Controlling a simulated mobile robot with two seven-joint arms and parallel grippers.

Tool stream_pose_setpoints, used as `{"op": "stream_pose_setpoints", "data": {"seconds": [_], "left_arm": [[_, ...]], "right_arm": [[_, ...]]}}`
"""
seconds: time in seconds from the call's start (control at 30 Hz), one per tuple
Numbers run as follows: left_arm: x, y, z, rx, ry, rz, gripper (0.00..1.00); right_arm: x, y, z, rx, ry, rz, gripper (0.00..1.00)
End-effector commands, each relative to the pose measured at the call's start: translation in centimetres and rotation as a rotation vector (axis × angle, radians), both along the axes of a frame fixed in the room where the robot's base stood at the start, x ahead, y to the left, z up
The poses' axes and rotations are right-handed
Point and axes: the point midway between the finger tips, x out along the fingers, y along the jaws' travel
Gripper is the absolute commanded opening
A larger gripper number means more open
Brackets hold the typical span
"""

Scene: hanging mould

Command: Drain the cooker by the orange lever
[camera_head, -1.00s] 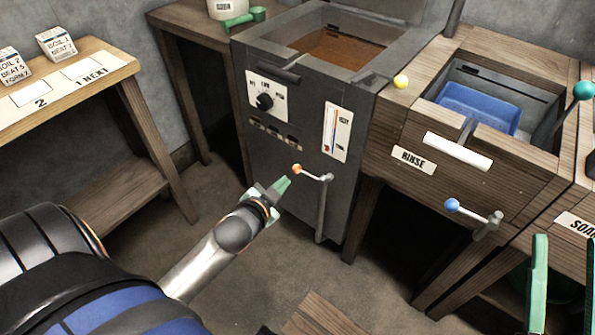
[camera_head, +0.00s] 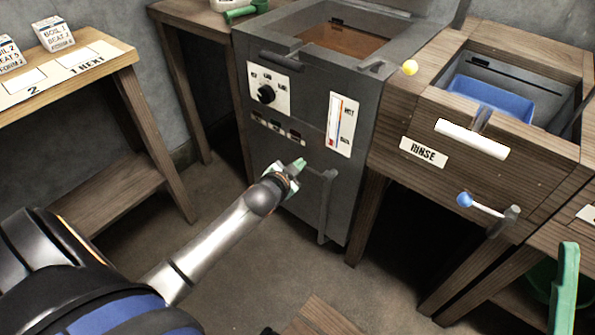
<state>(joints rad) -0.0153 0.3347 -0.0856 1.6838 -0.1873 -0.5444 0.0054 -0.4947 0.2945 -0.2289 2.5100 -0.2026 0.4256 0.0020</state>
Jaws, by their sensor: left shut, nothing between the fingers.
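The dark grey cooker (camera_head: 290,190) stands in the middle, its open top showing brown content (camera_head: 345,40). The grey drain lever (camera_head: 327,176) sits on its front above a vertical pipe (camera_head: 322,215). The lever's orange knob is hidden behind my left gripper (camera_head: 298,165), which is shut at the lever's left end. I cannot tell whether it touches the lever.
The wooden rinse tub (camera_head: 400,125) with a blue-knobbed lever (camera_head: 465,200) stands right of the cooker. A yellow ball (camera_head: 410,68) is on its corner. A wooden table (camera_head: 100,85) with labelled blocks is at left.

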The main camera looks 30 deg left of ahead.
Motion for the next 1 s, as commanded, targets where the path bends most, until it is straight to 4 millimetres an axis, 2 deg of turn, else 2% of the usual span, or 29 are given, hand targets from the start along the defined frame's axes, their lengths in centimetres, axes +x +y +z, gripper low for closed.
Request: {"op": "stream_pose_setpoints", "data": {"seconds": [0.03, 0.23, 1.0], "left_arm": [[0.22, 0.28, -0.73, 0.001, 0.000, 0.000, 0.00], [0.55, 0.68, -1.24, 0.000, -0.002, -0.001, 0.00], [0.54, 0.86, -1.59, -0.071, 0.005, 0.000, 0.00]], "right_arm": [[0.01, 0.03, -0.61, 0.004, 0.002, 0.004, 0.50], [0.03, 0.08, -0.92, 0.010, 0.009, 0.009, 0.50], [0.00, 0.10, 0.07, -0.004, 0.001, 0.004, 0.50]]}}
